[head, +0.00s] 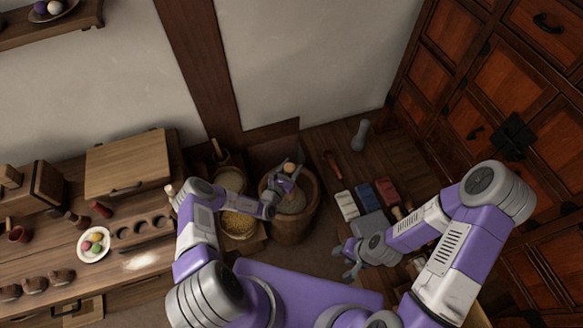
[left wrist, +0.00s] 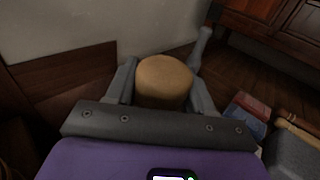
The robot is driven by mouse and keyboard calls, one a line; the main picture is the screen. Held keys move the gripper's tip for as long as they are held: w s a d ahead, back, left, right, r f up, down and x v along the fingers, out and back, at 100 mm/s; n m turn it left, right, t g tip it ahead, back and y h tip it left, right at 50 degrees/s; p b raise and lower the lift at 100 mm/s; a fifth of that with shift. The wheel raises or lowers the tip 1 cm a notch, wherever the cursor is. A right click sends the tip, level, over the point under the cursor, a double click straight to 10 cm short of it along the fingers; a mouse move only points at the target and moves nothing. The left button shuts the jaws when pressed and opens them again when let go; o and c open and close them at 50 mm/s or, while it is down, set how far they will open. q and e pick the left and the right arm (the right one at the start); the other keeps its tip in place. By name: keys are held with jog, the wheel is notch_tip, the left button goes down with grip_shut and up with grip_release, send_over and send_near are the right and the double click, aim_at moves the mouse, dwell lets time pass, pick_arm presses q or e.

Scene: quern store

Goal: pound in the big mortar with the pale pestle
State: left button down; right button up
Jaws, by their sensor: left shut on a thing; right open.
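The big mortar (head: 294,228) is a wide wooden tub on the floor below the wall, with pale grainy stuff inside. My left gripper (head: 287,177) is over its mouth, shut on the pale pestle (head: 289,168). In the left wrist view the round tan end of the pestle (left wrist: 164,80) sits between the two grey fingers. The pestle's lower end is hidden by my gripper and hand, so I cannot tell whether it touches the contents. My right gripper (head: 350,262) is open and empty, low and to the right of the mortar.
Tubs of grain (head: 238,224) stand just left of the mortar. Right of it, a grey pestle-shaped thing (head: 360,135) and several coloured packets (head: 365,197) are on the floor. A wooden bench (head: 60,265) is at left, a drawer cabinet (head: 500,80) at right.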

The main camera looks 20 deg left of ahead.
pick_arm(q)
notch_tip(320, 180, up, 9)
jog(key=p, duration=0.9)
jog(key=shift+r, duration=0.2)
jog(key=shift+f, duration=0.1)
